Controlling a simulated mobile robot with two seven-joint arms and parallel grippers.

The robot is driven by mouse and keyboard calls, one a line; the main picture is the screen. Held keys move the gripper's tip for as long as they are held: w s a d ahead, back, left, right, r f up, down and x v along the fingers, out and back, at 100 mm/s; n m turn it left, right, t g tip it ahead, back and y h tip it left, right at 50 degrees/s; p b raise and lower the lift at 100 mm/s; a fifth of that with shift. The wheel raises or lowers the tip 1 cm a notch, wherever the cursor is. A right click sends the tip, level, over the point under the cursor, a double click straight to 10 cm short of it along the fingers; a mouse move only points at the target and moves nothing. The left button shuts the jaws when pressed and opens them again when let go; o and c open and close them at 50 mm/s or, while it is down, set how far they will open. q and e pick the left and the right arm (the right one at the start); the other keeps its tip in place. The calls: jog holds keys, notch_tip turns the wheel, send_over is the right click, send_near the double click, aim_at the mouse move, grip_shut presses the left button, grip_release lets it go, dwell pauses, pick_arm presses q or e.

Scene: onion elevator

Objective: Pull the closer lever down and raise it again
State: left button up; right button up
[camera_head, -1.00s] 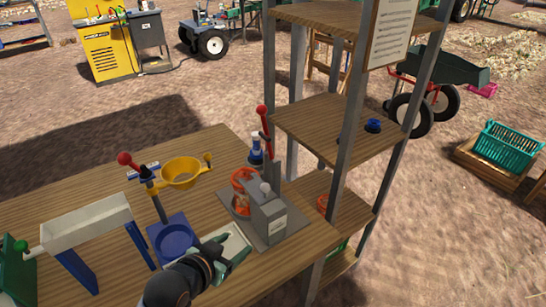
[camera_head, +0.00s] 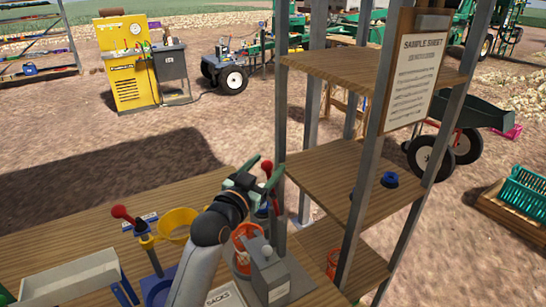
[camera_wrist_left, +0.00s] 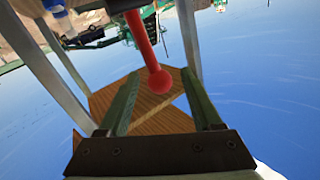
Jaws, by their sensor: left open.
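A lever with a red knob (camera_head: 267,167) stands upright on a grey machine (camera_head: 268,276) at the right end of the wooden table. My left gripper (camera_head: 257,172) is open at the top of this lever. In the left wrist view the red knob (camera_wrist_left: 160,81) and its red shaft show between the two green fingers of my left gripper (camera_wrist_left: 160,76), with a gap on each side. A second red-knobbed lever (camera_head: 121,212) stands further left, by a blue base and a yellow bowl (camera_head: 177,222). My right gripper is not in view.
A wooden shelf rack (camera_head: 345,172) with grey posts stands close to the right of the lever. A sample sheet (camera_head: 418,75) hangs on it. A blue object (camera_head: 390,179) lies on its middle shelf. A grey trough (camera_head: 72,276) is at the table's left.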

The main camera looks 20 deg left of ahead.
pick_arm(q)
jog(key=shift+w+d, duration=0.15)
jog(key=shift+w, duration=1.8)
grip_shut()
